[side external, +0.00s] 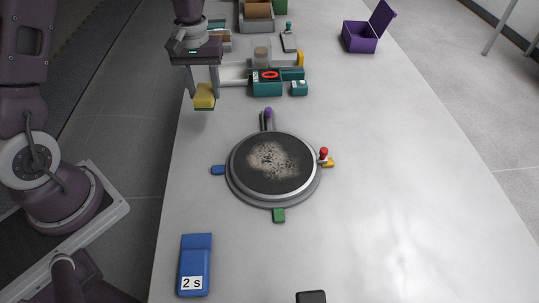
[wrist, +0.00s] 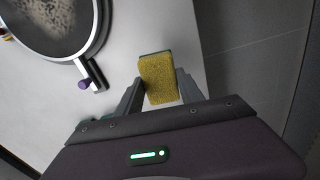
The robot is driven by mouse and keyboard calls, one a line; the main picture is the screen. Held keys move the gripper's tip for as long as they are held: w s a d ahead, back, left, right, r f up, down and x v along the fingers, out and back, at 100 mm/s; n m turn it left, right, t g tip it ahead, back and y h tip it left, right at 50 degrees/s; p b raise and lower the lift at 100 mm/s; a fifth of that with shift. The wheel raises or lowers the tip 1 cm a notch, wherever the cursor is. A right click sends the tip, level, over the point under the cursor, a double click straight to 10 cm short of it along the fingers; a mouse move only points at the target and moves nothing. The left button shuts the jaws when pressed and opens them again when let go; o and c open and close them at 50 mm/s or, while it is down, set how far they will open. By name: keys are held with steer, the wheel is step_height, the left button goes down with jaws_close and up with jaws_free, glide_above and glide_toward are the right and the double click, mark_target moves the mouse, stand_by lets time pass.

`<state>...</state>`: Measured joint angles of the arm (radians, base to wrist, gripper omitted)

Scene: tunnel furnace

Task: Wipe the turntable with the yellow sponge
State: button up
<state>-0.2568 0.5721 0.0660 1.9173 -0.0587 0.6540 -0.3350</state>
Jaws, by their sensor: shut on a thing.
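The yellow sponge (side external: 204,97) with a dark green layer is held between the fingers of my gripper (side external: 204,88), above the table near its left edge. In the wrist view the sponge (wrist: 158,78) sits between both fingertips (wrist: 160,90). The turntable (side external: 273,165) is a round dark disc with a grey rim, standing below and to the right of my gripper in the side view. A pale, speckled patch of dirt (side external: 271,160) covers its middle. Part of the turntable (wrist: 52,25) shows at the upper left of the wrist view. The sponge is apart from it.
Around the turntable are a purple-knobbed lever (side external: 267,116), a red-knobbed lever (side external: 323,154), a blue tab (side external: 218,170) and a green tab (side external: 279,215). A blue "2 s" block (side external: 195,265) lies in front. A teal device (side external: 267,86) and open purple box (side external: 360,37) stand behind. The right side is clear.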

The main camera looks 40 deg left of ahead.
steer(key=w+d+r, duration=0.2)
steer(key=d+r, duration=0.1)
steer(key=d, duration=1.5)
steer(key=shift+s+a+f, duration=0.1)
steer(key=shift+s+f, duration=0.05)
steer(key=shift+f, duration=1.2)
steer(key=shift+s+a+f, duration=0.1)
steer(key=shift+f, duration=1.2)
steer(key=shift+f, duration=1)
